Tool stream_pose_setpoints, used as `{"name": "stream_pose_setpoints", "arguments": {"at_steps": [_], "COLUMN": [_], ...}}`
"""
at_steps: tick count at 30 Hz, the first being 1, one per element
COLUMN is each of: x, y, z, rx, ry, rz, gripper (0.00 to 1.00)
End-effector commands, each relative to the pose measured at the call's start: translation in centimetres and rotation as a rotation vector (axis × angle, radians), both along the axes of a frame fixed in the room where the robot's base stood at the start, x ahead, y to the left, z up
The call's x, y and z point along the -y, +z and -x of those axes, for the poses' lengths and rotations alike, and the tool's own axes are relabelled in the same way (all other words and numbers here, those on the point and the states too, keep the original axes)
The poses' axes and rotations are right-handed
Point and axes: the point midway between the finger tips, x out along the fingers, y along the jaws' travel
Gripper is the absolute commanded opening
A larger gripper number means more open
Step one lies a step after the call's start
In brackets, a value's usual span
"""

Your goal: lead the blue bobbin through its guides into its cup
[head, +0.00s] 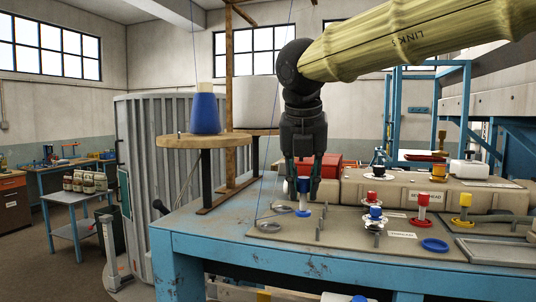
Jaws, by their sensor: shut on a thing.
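My gripper (304,186) points down over the left part of the grey-beige board (345,244). It is shut on a blue bobbin (304,184), whose blue top shows between the fingers. A pale stem and a blue ring-like base (303,212) show below it; I cannot tell whether this base is part of the bobbin or touches the board. A thin blue thread slants down left of the gripper. Grey guide posts (319,231) stand just right of the gripper. A blue ring (435,245), perhaps the cup, lies farther right on the board.
A red-and-blue stack (375,211) stands nearer. A blue thread cone (205,113) sits on a round wooden stand (178,142).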

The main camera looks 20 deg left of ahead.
Motion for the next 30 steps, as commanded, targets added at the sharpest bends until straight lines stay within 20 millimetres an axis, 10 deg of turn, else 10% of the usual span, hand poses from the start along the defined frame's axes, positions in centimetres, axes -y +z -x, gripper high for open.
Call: {"name": "stream_pose_setpoints", "arguments": {"at_steps": [13, 30], "x": [-7.6, -8.6], "y": [0.2, -2.0], "z": [-4.9, -5.4], "rx": [-0.003, -0.002], "ry": [0.009, 0.010], "rz": [-0.003, -0.004], "gripper": [0.00, 0.00]}}
